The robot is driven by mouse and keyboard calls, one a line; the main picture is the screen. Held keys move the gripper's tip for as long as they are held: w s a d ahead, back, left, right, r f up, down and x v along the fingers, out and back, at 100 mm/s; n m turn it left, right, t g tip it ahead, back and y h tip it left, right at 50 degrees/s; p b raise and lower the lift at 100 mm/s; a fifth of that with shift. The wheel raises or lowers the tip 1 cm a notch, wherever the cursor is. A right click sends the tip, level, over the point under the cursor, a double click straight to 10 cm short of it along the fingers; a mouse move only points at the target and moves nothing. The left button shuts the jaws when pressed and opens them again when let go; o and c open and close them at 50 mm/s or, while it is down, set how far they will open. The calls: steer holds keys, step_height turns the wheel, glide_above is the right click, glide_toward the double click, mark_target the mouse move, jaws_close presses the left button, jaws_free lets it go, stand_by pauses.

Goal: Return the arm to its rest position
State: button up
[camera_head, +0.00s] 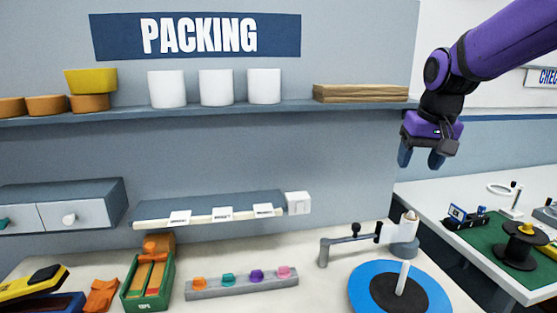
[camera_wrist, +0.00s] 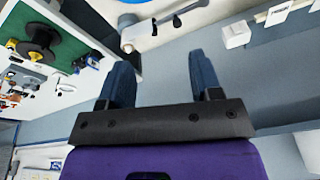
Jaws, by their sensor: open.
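My purple arm (camera_head: 505,40) reaches in from the top right in the head view. My gripper (camera_head: 421,158) hangs from it with its dark blue fingers pointing down, in front of the wall near the right end of the shelf. In the wrist view my gripper (camera_wrist: 164,85) shows two fingers set wide apart with nothing between them. The gripper is open, empty and clear of the table and shelf.
A blue disc (camera_head: 365,285) with an upright white peg stands on the near table. A metal crank-like arm (camera_head: 345,240) stands behind it. A shelf (camera_head: 200,112) holds white cylinders and boards. A side table (camera_head: 520,285) with a green mat lies right.

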steer(key=s+d+n+t, duration=0.1)
steer(key=s+t, duration=0.1)
steer(key=s, duration=2.1)
steer(key=shift+s+d, duration=0.2)
steer(key=shift+s, duration=0.2)
